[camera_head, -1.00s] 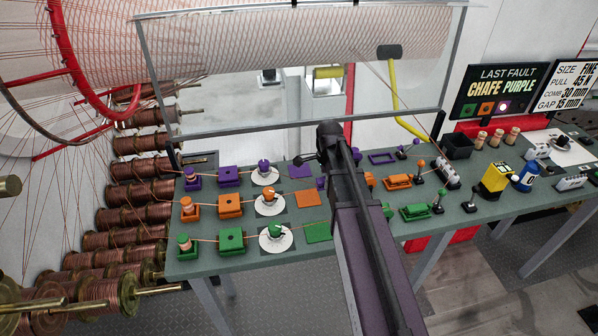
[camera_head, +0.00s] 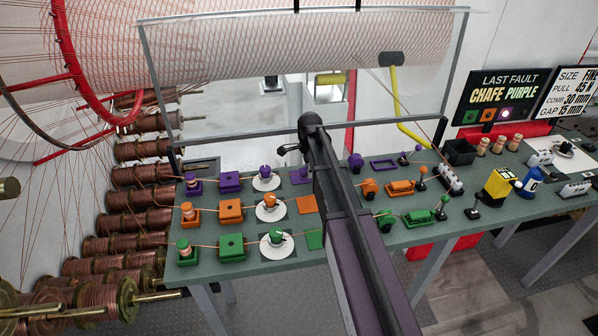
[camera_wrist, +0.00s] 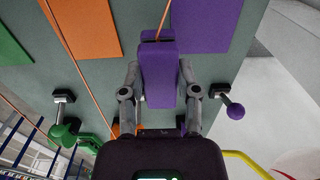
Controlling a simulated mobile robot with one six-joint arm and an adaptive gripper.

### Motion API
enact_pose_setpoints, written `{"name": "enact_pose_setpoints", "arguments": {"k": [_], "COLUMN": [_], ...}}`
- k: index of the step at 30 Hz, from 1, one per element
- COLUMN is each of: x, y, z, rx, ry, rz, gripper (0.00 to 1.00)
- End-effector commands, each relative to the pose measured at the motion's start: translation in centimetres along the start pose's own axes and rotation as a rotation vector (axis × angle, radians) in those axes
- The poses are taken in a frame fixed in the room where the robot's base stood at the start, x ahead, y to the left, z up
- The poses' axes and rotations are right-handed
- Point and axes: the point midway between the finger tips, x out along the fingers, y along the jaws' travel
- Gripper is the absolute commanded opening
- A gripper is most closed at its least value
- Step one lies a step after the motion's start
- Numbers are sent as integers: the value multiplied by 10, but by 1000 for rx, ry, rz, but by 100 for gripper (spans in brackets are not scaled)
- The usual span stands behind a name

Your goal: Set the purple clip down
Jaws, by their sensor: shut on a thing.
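My gripper (camera_wrist: 160,92) is shut on the purple clip (camera_wrist: 159,75), a blocky purple piece between its two grey fingers in the wrist view. The clip overlaps the edge of the purple pad (camera_wrist: 205,22) there; I cannot tell whether it touches the table. In the head view my arm hides the clip and fingers, and the purple pad (camera_head: 299,174) shows partly beside the arm.
Orange (camera_wrist: 90,24) and green (camera_wrist: 12,38) pads lie left of the clip in the wrist view. A purple ball-ended lever (camera_wrist: 235,111) stands close on the right, a green one (camera_wrist: 66,130) on the left. A clear panel (camera_head: 300,125) rises along the bench's back.

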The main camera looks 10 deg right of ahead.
Motion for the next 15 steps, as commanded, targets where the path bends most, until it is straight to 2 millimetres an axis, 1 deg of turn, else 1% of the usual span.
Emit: {"name": "enact_pose_setpoints", "arguments": {"k": [1, 6, 10, 15], "x": [2, 4, 4, 4], "y": [-14, -33, -39, -39], "z": [4, 13, 15, 16], "rx": [-1, -1, 0, 0], "ry": [0, 0, 0, 0], "rz": [0, 0, 0, 0], "gripper": [0, 0, 0, 0]}}
